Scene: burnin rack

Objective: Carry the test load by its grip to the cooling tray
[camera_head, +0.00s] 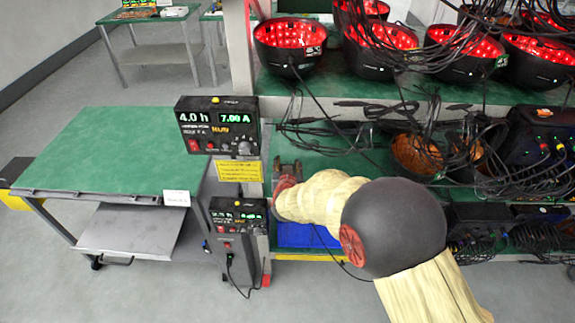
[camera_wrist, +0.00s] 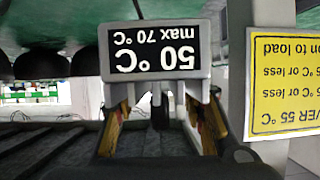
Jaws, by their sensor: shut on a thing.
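My gripper (camera_head: 287,172) is at the front of the rack, beside its left upright, in the head view. In the wrist view my gripper (camera_wrist: 160,118) has its two yellow-padded fingers closed around a dark grip, largely hidden by the fingers. Dark ridged fins (camera_wrist: 50,145), apparently the test load's body, show at lower left. A display (camera_wrist: 155,48) above the fingers reads 50 °C, max 70 °C, upside down. In the head view the load is hardly distinguishable behind my gripper. A blue surface (camera_head: 295,236) lies low beneath my arm; I cannot tell whether it is the cooling tray.
A green-topped trolley (camera_head: 100,150) with a lower metal shelf stands left. A control box (camera_head: 217,126) and a yellow sign (camera_head: 239,171) are close left of my gripper. Red-lit lamps (camera_head: 290,45) and loose black cables (camera_head: 350,130) crowd the rack.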

